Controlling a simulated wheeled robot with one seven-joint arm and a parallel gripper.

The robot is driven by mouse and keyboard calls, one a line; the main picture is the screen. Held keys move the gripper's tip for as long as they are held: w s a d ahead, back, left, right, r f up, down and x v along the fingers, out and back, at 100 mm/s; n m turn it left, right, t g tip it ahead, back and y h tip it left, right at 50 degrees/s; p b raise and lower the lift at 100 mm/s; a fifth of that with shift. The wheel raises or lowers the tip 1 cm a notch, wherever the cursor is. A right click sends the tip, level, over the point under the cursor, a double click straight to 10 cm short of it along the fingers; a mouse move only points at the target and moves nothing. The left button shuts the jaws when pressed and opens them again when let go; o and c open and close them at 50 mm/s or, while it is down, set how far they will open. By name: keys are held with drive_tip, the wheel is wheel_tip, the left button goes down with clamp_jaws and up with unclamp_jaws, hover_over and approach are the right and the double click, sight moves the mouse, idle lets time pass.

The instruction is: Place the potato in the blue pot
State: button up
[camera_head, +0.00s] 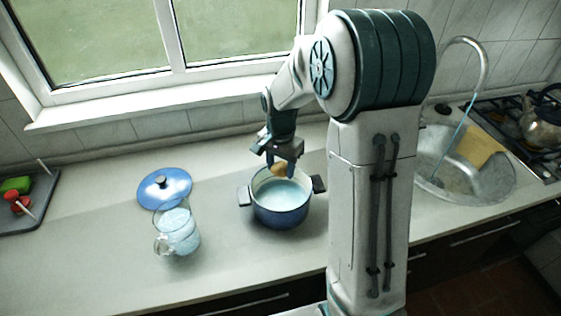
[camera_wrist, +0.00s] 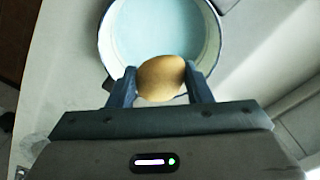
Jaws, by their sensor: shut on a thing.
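The potato (camera_wrist: 161,77) is tan and held between the two fingers of my gripper (camera_wrist: 162,88). In the head view the potato (camera_head: 279,170) shows just below my gripper (camera_head: 284,162), over the back part of the blue pot's opening. The blue pot (camera_head: 281,213) stands upright on the counter, uncovered, with dark side handles and pale blue liquid inside. In the wrist view the pot's white rim (camera_wrist: 104,45) lies beyond the potato, which overlaps its near edge. I cannot tell the exact height of the potato above the liquid.
A blue lid (camera_head: 165,186) lies left of the pot. A glass jug (camera_head: 176,232) with pale blue contents stands in front of the lid. A dark tray (camera_head: 38,212) with green and red items is at far left. A sink (camera_head: 440,187) and a stove with a kettle (camera_head: 541,122) are right.

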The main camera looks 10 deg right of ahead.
wheel_tip(320, 180, down, 7)
drive_tip(key=b, duration=0.4)
drive_tip(key=shift+f, duration=0.2)
drive_tip(key=o, duration=1.1)
drive_tip(key=shift+r, duration=0.15)
wheel_tip(320, 180, up, 7)
drive_tip(key=p, duration=0.4)
drive_tip(key=shift+f, duration=0.2)
drive_tip(key=shift+r, duration=0.1)
